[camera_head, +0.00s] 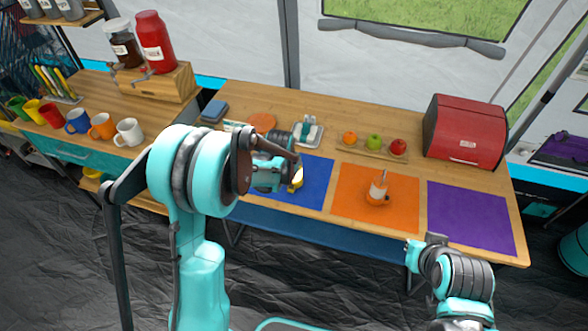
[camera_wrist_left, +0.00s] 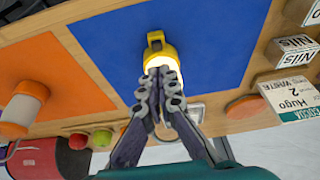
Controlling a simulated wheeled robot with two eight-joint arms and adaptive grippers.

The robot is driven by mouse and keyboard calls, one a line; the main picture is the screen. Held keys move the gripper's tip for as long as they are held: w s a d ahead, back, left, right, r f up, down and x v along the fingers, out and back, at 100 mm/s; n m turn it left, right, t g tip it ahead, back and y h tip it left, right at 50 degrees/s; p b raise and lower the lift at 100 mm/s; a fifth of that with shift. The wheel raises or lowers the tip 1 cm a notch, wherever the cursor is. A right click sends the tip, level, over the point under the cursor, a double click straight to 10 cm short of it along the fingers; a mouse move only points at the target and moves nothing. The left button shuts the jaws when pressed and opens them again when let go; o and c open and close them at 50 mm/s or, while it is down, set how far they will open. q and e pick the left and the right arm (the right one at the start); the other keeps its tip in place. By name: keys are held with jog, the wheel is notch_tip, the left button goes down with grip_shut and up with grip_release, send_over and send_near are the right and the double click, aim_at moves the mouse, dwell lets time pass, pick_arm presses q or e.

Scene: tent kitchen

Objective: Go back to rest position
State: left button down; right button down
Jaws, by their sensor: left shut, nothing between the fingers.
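My left gripper (camera_wrist_left: 164,78) is shut with nothing between its fingers. Its fingertips are together in front of a yellow mug-like object (camera_wrist_left: 158,48) on the blue mat; I cannot tell whether they touch it. In the head view the left arm covers part of the table, and the yellow object (camera_head: 297,179) shows beside my left gripper (camera_head: 287,172). My right gripper (camera_head: 410,250) is at the front edge of the table near the purple mat, small and partly hidden by its own arm; its fingers are not clear.
The table carries a blue mat (camera_head: 318,172), an orange mat (camera_head: 350,187) with an orange-and-white container (camera_head: 377,190), and a purple mat (camera_head: 470,218). A fruit tray (camera_head: 368,150) and a red bread box (camera_head: 466,130) stand behind. Several mugs stand on the left counter.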

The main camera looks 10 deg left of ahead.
pick_arm(q)
jog(key=shift+r, duration=0.65)
jog(key=s+r+t, duration=0.2)
jog(key=s+r, duration=1)
jog(key=r, duration=0.2)
jog(key=s+r+t, duration=0.1)
jog(key=s+r, duration=0.1)
jog(key=s, duration=1.1)
jog(key=shift+s, duration=0.25)
